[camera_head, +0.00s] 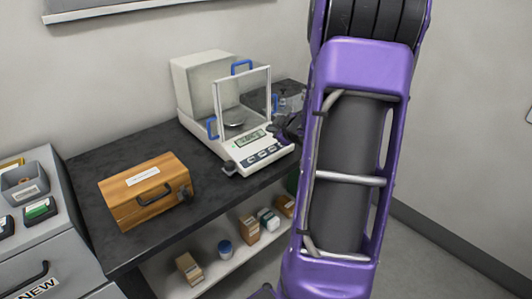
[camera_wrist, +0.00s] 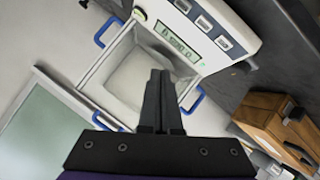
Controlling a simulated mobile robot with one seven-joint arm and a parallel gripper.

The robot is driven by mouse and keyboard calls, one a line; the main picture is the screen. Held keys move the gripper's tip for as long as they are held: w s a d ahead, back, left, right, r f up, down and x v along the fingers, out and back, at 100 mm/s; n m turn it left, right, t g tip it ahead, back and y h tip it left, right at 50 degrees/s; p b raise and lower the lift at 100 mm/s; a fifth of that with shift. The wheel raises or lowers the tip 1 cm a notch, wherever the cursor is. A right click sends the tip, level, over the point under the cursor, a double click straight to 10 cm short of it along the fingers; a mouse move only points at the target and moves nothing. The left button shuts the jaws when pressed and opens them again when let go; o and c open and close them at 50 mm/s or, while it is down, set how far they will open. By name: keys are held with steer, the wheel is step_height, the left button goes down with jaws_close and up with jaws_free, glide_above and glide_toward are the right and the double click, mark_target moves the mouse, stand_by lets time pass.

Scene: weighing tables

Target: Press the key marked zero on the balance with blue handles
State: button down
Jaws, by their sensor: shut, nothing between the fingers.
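The white balance (camera_head: 236,153) with blue handles (camera_head: 212,127) stands on the dark table. Its lit display (camera_head: 250,138) and a row of keys (camera_head: 261,156) are on the front panel. The key labels are too small to read, so I cannot tell which is zero. The wrist view shows the display (camera_wrist: 178,42) and keys (camera_wrist: 204,22) near the top. My gripper (camera_wrist: 160,74) is shut and empty; in that view its fingertips overlap the weighing chamber, below the display. In the head view, my dark gripper is partly hidden beside the balance's right side; contact cannot be told.
A wooden box (camera_head: 147,195) sits on the table left of the balance. Glassware (camera_head: 292,102) stands behind my gripper. The shelf below (camera_head: 208,279) holds several small boxes and a blue-lidded jar. A grey cabinet (camera_head: 60,255) is at left. Table between box and balance is clear.

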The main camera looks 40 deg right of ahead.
steer(key=shift+f, duration=0.15)
steer(key=f+b, duration=0.2)
steer(key=w+f+b, duration=0.1)
steer(key=f+b, duration=0.2)
steer(key=w+f+b, duration=0.1)
steer(key=f+b, duration=0.2)
steer(key=shift+w+a+f, duration=0.1)
steer(key=shift+w+f, duration=0.05)
steer(key=shift+w, duration=0.1)
steer(key=shift+f, duration=0.1)
stand_by(2.0)
steer(key=shift+w+f+b, duration=0.1)
steer(key=shift+f+b, duration=0.2)
steer(key=shift+w+f+b, duration=0.1)
steer(key=shift+f+b, duration=0.2)
steer(key=shift+f, duration=0.05)
stand_by(0.6)
steer(key=shift+r, duration=0.1)
steer(key=shift+s+r+p, duration=0.2)
steer(key=shift+r+p, duration=0.45)
steer(key=shift+p, duration=0.1)
steer(key=shift+r, duration=0.1)
steer(key=r+p, duration=0.1)
steer(key=s+r+p, duration=0.1)
steer(key=r+p, duration=0.2)
steer(key=shift+s+r+p, duration=0.25)
steer(key=shift+r+p, duration=0.05)
